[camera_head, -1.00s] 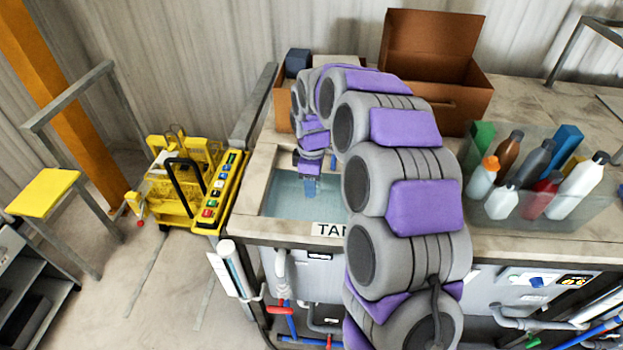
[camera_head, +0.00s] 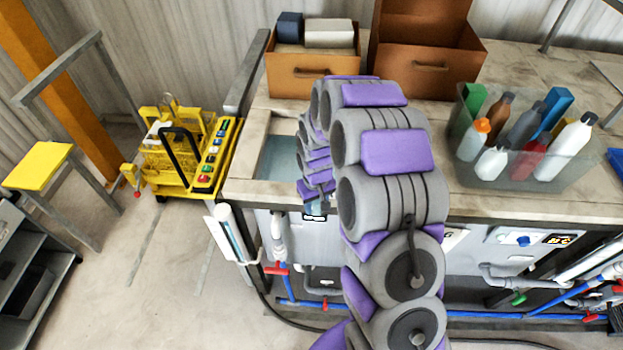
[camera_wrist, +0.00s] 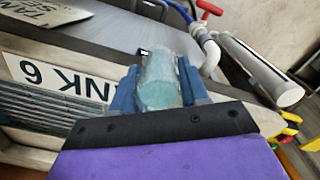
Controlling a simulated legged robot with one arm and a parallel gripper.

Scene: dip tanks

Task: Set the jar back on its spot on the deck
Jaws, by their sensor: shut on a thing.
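The jar (camera_wrist: 160,84), a pale teal translucent cylinder, is between the two blue fingers of my gripper (camera_wrist: 159,72) in the wrist view. My gripper is shut on it. In the head view my gripper (camera_head: 315,212) points down by the front edge of the tank; the jar is too small to make out clearly there. The deck (camera_head: 240,190) is the beige worktop around the tank opening. The tank water (camera_head: 278,160) is partly hidden by my arm. I cannot tell which spot on the deck belongs to the jar.
A clear bin (camera_head: 520,165) of bottles stands on the deck at right. Two brown boxes, left (camera_head: 312,75) and right (camera_head: 427,70), stand behind. A yellow cart (camera_head: 180,165) is at left. A TANK 6 label (camera_wrist: 55,78) and a white tube (camera_wrist: 262,72) are near the gripper.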

